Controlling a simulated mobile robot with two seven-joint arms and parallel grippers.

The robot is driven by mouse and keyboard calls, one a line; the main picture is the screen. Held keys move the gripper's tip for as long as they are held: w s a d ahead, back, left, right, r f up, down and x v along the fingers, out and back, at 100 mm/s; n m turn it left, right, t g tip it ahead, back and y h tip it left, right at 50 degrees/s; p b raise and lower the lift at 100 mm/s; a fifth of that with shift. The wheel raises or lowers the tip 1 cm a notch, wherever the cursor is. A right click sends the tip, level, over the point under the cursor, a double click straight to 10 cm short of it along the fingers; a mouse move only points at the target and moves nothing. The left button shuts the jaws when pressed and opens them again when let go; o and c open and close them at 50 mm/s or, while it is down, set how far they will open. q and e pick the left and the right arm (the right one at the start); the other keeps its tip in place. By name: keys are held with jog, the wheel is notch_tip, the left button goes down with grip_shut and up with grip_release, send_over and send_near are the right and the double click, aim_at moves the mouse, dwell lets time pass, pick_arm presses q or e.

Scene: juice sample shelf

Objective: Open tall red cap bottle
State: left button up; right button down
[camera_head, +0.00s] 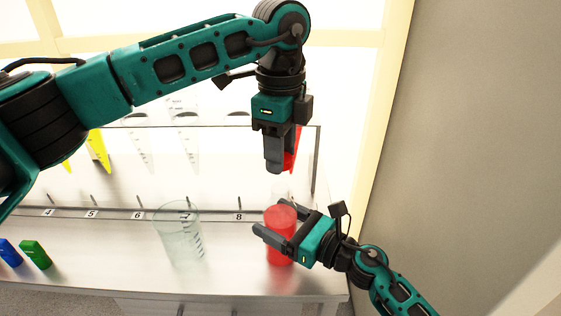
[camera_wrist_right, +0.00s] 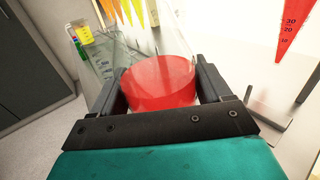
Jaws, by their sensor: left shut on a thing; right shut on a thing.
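A red cylinder (camera_head: 280,240), which I take for the red bottle, stands at the right end of the white counter. My right gripper (camera_head: 272,238) is shut around it from the right. The right wrist view shows its flat red top (camera_wrist_right: 160,80) between the two fingers. My left gripper (camera_head: 274,165) points straight down above the cylinder, apart from it, and is shut. What it holds is hidden by its fingers. A faint clear shape (camera_head: 283,187) shows between the left fingertips and the red top; I cannot tell what it belongs to. No separate cap is clearly visible.
A clear beaker (camera_head: 178,240) stands left of the red cylinder. Blue (camera_head: 10,252) and green (camera_head: 36,255) blocks lie far left. Behind is a rack with numbered places and hanging cones, including yellow (camera_head: 98,150) and red (camera_wrist_right: 295,30). A grey wall (camera_head: 480,130) is at right.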

grip_release()
